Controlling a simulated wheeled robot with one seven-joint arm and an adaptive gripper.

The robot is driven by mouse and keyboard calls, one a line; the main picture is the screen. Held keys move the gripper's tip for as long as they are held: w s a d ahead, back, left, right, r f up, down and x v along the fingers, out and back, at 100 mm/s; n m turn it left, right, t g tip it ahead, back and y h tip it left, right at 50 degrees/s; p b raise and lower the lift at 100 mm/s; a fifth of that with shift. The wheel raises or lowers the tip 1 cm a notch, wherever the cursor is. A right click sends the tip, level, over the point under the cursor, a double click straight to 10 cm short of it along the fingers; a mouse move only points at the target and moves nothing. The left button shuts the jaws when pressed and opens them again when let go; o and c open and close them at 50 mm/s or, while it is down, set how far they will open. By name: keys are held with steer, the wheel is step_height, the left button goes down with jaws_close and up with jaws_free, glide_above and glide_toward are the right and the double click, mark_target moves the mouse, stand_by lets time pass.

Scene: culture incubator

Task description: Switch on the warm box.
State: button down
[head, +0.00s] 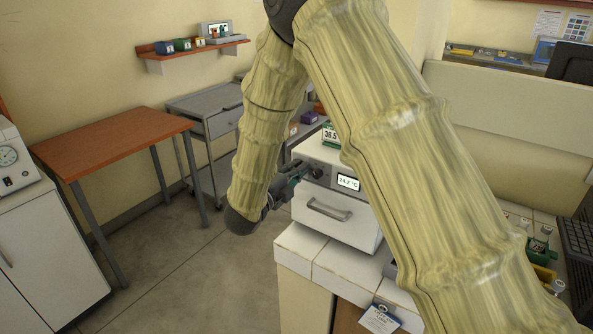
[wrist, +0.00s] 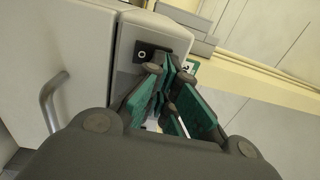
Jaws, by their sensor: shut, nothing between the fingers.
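The warm box (head: 325,222) is a white cabinet on a white bench, with a bar handle on its closed door. Its lit display (head: 347,183) reads about 24.2 °C. In the wrist view a black switch plate (wrist: 141,56) with a round white mark sits on the grey panel above the handle (wrist: 48,98). My gripper (head: 303,168) is at the box's upper left front; its green fingers (wrist: 168,72) are shut and empty. Their tips lie close to the switch plate and partly cover it. I cannot tell whether they touch it.
A green sign (head: 330,134) reading 36.5 stands on top of the box. A labelled card (head: 380,319) hangs at the bench front. Small vials (head: 541,240) stand at the right.

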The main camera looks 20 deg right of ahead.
steer(key=r+b+v, duration=0.2)
steer(key=b+v, duration=0.2)
steer(key=v, duration=0.9)
steer(key=shift+s+a+r, duration=0.2)
steer(key=shift+s+a, duration=0.1)
steer(key=shift+s, duration=0.05)
